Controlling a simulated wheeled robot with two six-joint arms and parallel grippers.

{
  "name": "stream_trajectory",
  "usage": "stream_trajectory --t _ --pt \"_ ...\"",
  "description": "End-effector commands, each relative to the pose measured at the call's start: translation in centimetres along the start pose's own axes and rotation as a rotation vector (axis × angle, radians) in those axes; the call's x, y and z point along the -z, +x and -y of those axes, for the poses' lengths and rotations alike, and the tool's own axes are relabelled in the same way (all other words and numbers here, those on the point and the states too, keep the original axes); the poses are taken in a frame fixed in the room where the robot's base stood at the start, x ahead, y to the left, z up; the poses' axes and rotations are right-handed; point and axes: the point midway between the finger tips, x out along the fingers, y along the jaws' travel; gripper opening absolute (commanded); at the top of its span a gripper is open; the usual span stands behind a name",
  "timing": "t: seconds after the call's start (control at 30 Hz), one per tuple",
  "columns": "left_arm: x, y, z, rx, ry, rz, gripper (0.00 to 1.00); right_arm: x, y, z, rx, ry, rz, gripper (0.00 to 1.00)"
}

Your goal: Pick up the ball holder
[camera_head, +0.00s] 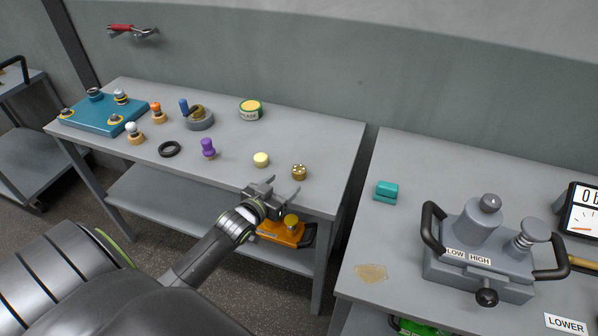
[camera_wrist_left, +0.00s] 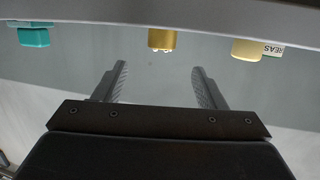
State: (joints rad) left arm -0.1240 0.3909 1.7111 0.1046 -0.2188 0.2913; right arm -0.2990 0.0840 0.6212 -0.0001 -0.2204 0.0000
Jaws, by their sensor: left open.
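The ball holder appears to be the small brass cylinder (camera_head: 299,172) with a dotted top, standing upright near the front right edge of the left table. In the left wrist view the brass cylinder (camera_wrist_left: 162,40) shows upside down, beyond the fingertips and roughly centred between them. My left gripper (camera_head: 281,186) is open and empty at the table's front edge, just in front of the brass cylinder and apart from it. Its two fingers also show in the left wrist view (camera_wrist_left: 160,67). My right gripper is not in view.
A cream knob (camera_head: 261,159) stands left of the brass cylinder, and a purple piece (camera_head: 208,148) and black ring (camera_head: 169,149) lie farther left. An orange device (camera_head: 283,232) sits on the shelf below. A gap separates the right table (camera_head: 400,235), which holds a teal block (camera_head: 386,191).

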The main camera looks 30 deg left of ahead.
Motion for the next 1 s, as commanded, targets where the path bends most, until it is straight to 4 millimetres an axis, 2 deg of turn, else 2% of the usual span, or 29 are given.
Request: stream_trajectory --t 0.1,0.37,0.7,1.0 --pt "0.1 1.7 0.0 0.000 -0.001 -0.002 0.65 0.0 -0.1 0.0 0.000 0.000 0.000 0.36" --pt "0.0 3.1 0.1 0.000 0.000 0.000 0.65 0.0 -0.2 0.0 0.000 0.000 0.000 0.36" --pt "-0.1 7.2 0.2 0.000 -0.002 -0.001 0.65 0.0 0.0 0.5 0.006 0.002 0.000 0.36" --pt "-0.1 7.8 0.3 0.000 -0.001 0.000 0.65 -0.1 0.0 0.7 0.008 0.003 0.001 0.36"
